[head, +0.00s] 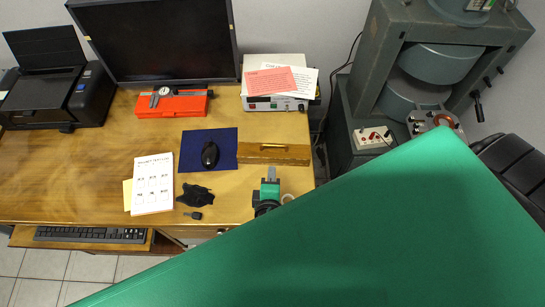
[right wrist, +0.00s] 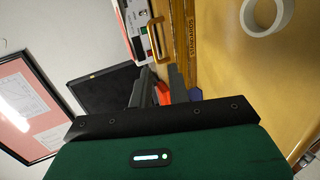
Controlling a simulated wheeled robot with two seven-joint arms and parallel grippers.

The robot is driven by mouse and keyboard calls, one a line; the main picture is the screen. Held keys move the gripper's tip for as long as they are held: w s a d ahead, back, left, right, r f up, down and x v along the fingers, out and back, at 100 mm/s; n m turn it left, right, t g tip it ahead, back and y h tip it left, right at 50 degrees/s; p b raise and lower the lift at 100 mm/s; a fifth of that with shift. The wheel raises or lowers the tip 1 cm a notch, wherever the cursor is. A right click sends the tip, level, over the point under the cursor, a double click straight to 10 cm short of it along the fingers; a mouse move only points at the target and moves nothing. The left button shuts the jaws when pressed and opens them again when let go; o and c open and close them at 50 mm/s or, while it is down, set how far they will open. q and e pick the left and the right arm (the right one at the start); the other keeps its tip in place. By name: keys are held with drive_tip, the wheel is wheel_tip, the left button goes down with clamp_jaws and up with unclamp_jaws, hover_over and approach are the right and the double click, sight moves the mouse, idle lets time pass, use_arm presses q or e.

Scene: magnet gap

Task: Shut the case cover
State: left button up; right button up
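An orange-red case (head: 172,106) lies on the wooden desk near the monitor. A caliper-like tool with a round dial (head: 164,92) shows at its back edge. I cannot tell clearly how its cover stands. A bit of orange (right wrist: 164,93) shows between my fingers in the right wrist view. My right gripper (head: 271,174) is over the desk's right part, in front of the wooden box and well apart from the case. Its two dark fingers (right wrist: 160,85) look parted, with nothing held between them. My left gripper is not in view.
A wooden box with a handle (head: 274,153) and a white device with papers (head: 275,88) stand right of the case. A blue mat (head: 225,140) with a black mouse lies in front. A tape ring (right wrist: 267,14) lies near my right gripper. A monitor (head: 155,40) stands behind.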

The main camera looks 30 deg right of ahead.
drive_tip(key=shift+v, duration=1.9)
